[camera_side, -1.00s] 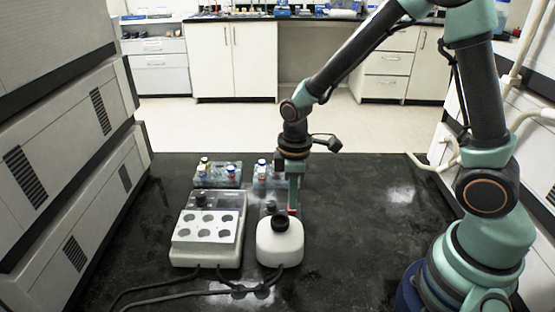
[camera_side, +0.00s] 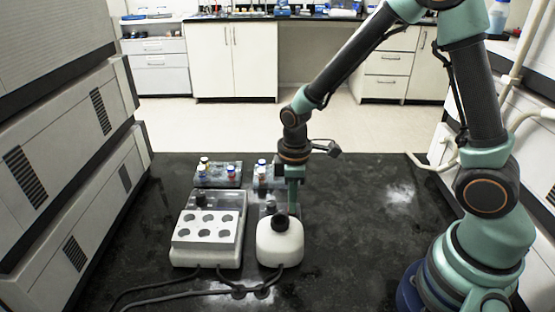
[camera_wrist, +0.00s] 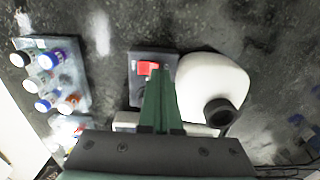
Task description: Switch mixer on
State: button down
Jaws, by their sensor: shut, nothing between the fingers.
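The mixer (camera_side: 279,246) is a white rounded body with a black cup on top, standing on the dark bench. In the wrist view the mixer (camera_wrist: 206,84) has a dark box beside it with a red switch (camera_wrist: 147,68) on top. My gripper (camera_side: 294,207) is shut and empty, pointing down just behind the mixer's white body. In the wrist view my gripper (camera_wrist: 161,75) has its tips right beside the red switch, partly covering the box. I cannot tell whether they touch it. The switch's on or off position is not clear.
A white block unit (camera_side: 207,243) with several round wells stands left of the mixer. Two racks with small capped vials, a left rack (camera_side: 217,178) and a right rack (camera_side: 262,182), lie behind. Cables (camera_side: 200,291) run along the front. The bench to the right is clear.

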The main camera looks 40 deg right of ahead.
jog(key=shift+f, duration=0.45)
jog(key=shift+r, duration=2.55)
jog(key=shift+r, duration=0.1)
jog(key=s+d+r+m+t, duration=0.2)
jog(key=s+r+m, duration=0.1)
jog(key=r, duration=0.5)
jog(key=s+d+r+m+t, duration=0.2)
jog(key=s+r+m+t, duration=0.1)
jog(key=r+m, duration=0.3)
jog(key=shift+s+d+r+t, duration=0.25)
jog(key=shift+s+r, duration=0.3)
jog(key=shift+r, duration=0.3)
